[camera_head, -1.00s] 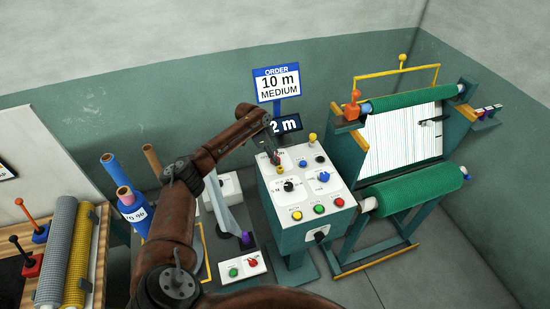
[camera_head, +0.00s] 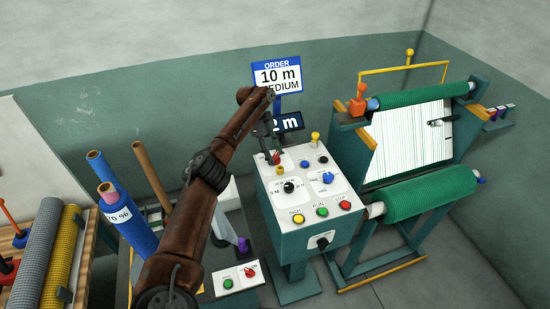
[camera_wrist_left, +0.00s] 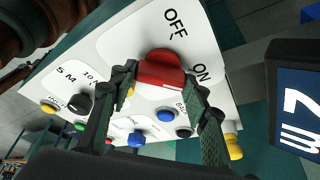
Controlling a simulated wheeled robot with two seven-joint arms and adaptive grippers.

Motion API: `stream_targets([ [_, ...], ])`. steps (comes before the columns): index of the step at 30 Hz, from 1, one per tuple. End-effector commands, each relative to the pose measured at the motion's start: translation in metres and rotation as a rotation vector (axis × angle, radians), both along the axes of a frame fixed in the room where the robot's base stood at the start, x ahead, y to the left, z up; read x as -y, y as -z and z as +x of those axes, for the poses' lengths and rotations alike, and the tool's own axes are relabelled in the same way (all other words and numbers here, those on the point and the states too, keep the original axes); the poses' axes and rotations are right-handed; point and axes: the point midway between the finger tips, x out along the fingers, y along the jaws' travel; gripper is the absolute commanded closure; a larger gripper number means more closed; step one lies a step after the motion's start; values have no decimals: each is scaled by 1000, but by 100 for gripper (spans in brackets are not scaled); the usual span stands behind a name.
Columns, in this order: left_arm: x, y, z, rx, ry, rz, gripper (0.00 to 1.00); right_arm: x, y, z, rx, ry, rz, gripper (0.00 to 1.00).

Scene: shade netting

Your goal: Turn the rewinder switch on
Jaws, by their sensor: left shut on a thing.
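The rewinder switch is a red knob (camera_wrist_left: 162,70) on the white top of the control box (camera_head: 276,222). In the left wrist view it sits between my fingers, with OFF and ON printed beside it. In the head view the red knob (camera_head: 276,158) shows at the panel's far left corner, partly hidden by the gripper. My left gripper (camera_head: 271,150) reaches down onto it from above and is shut on it; it also shows in the left wrist view (camera_wrist_left: 160,88). I cannot tell exactly which mark the knob points to. My right gripper is out of view.
The panel also carries a black dial (camera_head: 289,187), a blue knob (camera_head: 328,178), and yellow, green and red buttons (camera_head: 344,205). An order sign (camera_head: 277,76) stands behind. The green net rewinder (camera_head: 420,197) is to the right; net rolls (camera_head: 68,255) are at left.

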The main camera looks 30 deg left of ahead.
Motion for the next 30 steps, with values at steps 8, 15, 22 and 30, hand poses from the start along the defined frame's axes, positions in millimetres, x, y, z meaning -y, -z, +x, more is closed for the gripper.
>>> stream_targets([
  [8,-1,-1,0,0,11,1,81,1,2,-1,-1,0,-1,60],
  [15,0,-1,-1,-1,11,0,53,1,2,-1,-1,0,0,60],
  [22,0,0,0,0,10,0,39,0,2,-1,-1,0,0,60],
  [30,-1,-2,0,0,10,0,39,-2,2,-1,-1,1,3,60],
])
